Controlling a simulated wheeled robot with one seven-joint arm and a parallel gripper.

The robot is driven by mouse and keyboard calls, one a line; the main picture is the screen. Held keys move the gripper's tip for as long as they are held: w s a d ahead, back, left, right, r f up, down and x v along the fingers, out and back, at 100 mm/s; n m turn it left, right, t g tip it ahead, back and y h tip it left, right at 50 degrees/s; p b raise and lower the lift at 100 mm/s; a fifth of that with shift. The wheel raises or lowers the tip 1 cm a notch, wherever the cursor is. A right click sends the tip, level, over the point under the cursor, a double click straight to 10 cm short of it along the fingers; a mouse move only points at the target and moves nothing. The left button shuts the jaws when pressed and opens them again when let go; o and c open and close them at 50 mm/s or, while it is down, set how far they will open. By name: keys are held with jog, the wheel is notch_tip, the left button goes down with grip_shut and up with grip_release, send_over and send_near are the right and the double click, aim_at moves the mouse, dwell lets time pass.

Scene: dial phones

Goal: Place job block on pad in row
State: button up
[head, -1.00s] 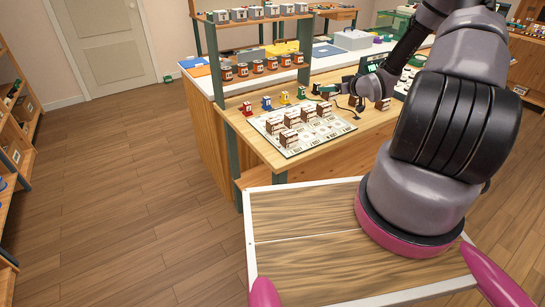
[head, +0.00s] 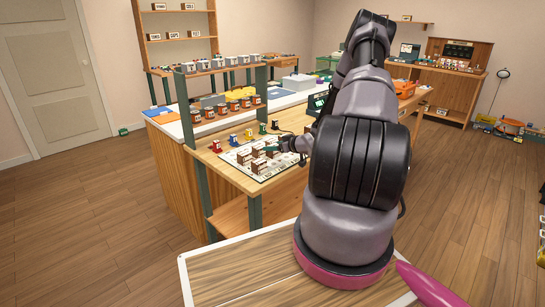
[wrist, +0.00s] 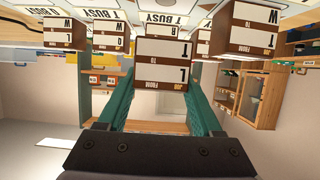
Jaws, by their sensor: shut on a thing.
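My gripper (wrist: 160,92) has green fingers and is shut on a brown-and-white job block (wrist: 163,62), marked L and T in the upside-down wrist view. In the head view my gripper (head: 290,145) is over the right part of the white board of pads (head: 236,158), and the held block is hard to make out there. In the wrist view the board (wrist: 160,18) with its BUSY labels lies close to the held block; I cannot tell whether they touch. Other job blocks (head: 259,165) stand on the board, and one marked W (wrist: 248,28) is beside the held one.
Small coloured phone-like figures (head: 233,138) stand in a line behind the board. A shelf with several orange-brown cans (head: 222,108) and grey units (head: 217,63) rises behind them. A green post (head: 203,165) stands at the table's left side.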

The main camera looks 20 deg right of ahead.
aim_at(277, 154)
jog(key=shift+f, duration=1.9)
jog(key=shift+f, duration=0.1)
jog(key=o, duration=1.4)
jog(key=shift+f, duration=0.1)
jog(key=shift+d, duration=0.1)
